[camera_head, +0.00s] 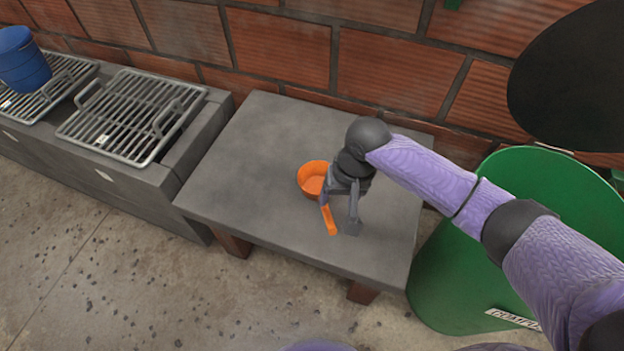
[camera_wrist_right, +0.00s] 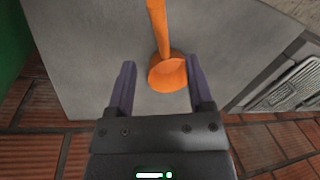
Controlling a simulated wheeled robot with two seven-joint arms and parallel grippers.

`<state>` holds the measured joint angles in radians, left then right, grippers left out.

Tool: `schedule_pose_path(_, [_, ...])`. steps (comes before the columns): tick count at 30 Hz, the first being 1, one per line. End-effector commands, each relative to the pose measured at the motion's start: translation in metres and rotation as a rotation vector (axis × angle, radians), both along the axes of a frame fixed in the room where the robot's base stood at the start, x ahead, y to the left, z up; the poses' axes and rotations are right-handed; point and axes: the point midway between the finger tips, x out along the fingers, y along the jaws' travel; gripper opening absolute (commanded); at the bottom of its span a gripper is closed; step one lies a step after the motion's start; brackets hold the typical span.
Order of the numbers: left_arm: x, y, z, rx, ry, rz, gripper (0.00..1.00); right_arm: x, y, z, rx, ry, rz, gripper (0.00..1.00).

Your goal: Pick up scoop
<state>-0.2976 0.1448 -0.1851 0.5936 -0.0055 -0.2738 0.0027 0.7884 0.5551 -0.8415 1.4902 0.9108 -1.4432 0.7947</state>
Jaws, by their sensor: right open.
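An orange scoop (camera_head: 313,180) with a round bowl and a straight handle lies on the grey table (camera_head: 250,135). My right gripper (camera_head: 342,222) is over the table at the scoop, its fingers pointing down and partly covering the handle in the head view. In the right wrist view the scoop's bowl (camera_wrist_right: 168,74) appears between the two open fingers of my right gripper (camera_wrist_right: 160,75), closer to the finger on the right. The handle runs away toward the top edge of that view. I see no finger closed on the scoop. My left gripper is not in view.
A large green bin (camera_head: 450,275) stands right of the table, with a dark round lid (camera_head: 570,75) above it. Left are metal grills (camera_head: 130,115) on a grey counter and a blue bucket (camera_head: 22,60). A brick wall (camera_head: 280,45) is behind. The table's left part is clear.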

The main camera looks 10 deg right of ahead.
Motion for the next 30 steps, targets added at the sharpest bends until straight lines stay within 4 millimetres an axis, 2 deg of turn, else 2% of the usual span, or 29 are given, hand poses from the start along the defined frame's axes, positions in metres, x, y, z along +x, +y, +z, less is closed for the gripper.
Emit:
schedule_pose_path(9, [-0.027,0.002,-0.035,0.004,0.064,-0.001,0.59,-0.001,0.009,-0.057,0.0,0.008,0.0,0.67])
schedule_pose_path(11, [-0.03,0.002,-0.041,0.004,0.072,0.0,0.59,-0.002,0.01,-0.064,0.001,0.007,0.002,0.67])
schedule_pose_path(16, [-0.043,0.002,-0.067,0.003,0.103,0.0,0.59,-0.006,0.016,-0.099,-0.001,0.008,0.0,0.67])
schedule_pose_path(18, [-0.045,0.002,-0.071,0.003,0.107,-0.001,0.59,-0.006,0.018,-0.104,-0.001,0.005,0.001,0.67])
schedule_pose_path(23, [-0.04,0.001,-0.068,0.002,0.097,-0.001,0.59,-0.005,0.018,-0.098,-0.001,-0.001,0.001,0.67])
schedule_pose_path(26, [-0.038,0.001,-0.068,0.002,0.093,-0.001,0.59,-0.005,0.018,-0.097,-0.001,-0.001,0.001,0.5])
schedule_pose_path(30, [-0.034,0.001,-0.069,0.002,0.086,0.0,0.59,-0.005,0.018,-0.098,0.0,-0.001,0.0,0.21])
